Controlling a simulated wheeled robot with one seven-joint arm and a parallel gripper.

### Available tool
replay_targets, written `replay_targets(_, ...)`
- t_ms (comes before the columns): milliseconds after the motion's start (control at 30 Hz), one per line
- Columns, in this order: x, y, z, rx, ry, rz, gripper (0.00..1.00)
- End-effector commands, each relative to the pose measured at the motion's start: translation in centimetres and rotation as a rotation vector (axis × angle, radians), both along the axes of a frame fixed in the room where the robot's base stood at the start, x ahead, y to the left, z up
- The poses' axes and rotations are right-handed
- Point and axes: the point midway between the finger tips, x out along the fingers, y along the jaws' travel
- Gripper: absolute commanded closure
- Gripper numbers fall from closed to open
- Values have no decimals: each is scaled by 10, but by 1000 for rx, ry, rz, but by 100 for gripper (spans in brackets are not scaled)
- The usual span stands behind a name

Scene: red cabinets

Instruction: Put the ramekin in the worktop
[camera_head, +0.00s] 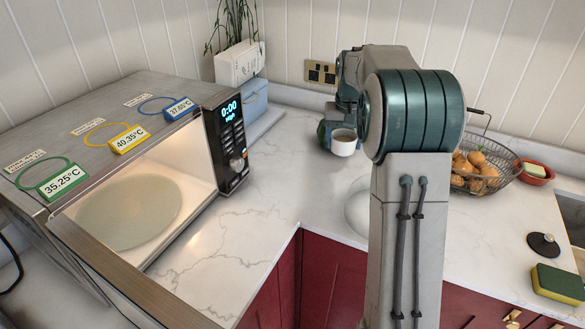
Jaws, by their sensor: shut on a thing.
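The ramekin (344,145) is a small, white, round cup with a brownish inside, upright near the back corner of the worktop. My gripper (329,134) is at its left and far side, shut on it; the fingers are mostly hidden. I cannot tell whether the ramekin's base touches the surface. The worktop (262,205) is white marble with grey veins, above red cabinets. My arm hides part of it at centre right.
A microwave (150,130) stands open and lit at left, with a turntable inside. A white round dish (357,212) is partly hidden by my arm. A wire basket (495,165) of onions, a red dish (536,174) and a sponge (557,284) are at right. Worktop centre is clear.

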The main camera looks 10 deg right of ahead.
Motion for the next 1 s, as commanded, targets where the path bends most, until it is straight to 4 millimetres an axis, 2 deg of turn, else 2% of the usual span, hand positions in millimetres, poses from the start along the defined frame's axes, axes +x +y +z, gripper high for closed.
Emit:
replay_targets(300,27,65,-39,-1,2,9,69)
replay_targets(500,40,95,-60,0,1,5,69)
replay_targets(667,44,103,-68,0,0,3,69)
replay_targets(900,43,103,-101,0,3,2,69)
replay_targets(1000,44,103,-106,1,-1,2,69)
